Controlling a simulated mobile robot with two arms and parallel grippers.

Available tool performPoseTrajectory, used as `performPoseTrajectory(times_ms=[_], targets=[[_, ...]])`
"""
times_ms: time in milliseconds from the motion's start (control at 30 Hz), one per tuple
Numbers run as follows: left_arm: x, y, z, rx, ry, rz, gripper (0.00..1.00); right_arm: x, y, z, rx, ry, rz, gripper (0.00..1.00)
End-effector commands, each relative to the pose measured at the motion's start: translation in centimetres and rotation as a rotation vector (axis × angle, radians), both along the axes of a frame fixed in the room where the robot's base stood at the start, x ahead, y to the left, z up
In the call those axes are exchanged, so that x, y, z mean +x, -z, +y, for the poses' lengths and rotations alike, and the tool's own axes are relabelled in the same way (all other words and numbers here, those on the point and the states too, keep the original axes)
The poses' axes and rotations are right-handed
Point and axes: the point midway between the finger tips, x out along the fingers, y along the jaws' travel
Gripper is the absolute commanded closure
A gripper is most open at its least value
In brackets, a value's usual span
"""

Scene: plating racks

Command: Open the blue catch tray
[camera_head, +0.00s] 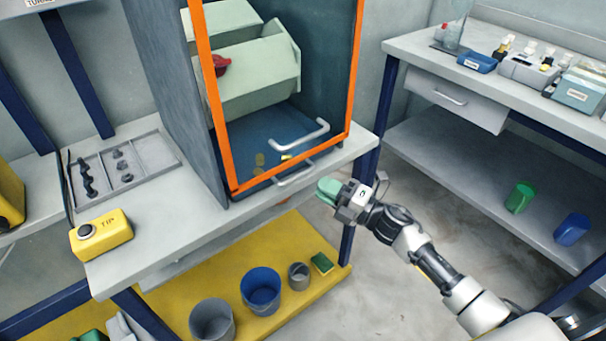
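The blue catch tray (248,136) appears to be the blue surface low inside the orange-framed cabinet, with small yellow bits on it. A pale bar handle (300,135) shows in front of it, within the frame opening. A second pale handle (294,176) sits lower, by the frame's bottom edge; I cannot tell which one belongs to the tray. My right gripper (328,190) is right of and below the lower handle, apart from it, near the table's right edge. Its green-tipped fingers overlap, so their opening is unclear. My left gripper is out of view.
The orange frame (356,75) borders the cabinet opening. Pale green racks (255,80) and a red item (221,65) are inside. A yellow TIP box (101,233) stands on the table at left. Buckets (261,290) stand on the yellow shelf below. Floor is clear around my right arm.

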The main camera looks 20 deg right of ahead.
Motion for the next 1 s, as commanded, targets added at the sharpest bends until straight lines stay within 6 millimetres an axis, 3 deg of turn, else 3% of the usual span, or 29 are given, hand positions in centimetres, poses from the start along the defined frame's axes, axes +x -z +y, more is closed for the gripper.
performPoseTrajectory(times_ms=[333, 767, 900, 1000], targets=[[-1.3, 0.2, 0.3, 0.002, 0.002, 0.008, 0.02, 4.3, -1.0, 4.0, 0.003, 0.001, 0.001, 0.8], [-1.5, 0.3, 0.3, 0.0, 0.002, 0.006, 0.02, 5.1, -1.1, 4.7, 0.003, 0.001, 0.004, 0.8], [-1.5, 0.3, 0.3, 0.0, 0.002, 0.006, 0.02, 5.1, -1.1, 4.7, 0.003, 0.001, 0.004, 1.0], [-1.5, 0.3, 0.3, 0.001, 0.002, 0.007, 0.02, 5.1, -1.1, 4.7, 0.003, 0.001, 0.004, 1.0]])
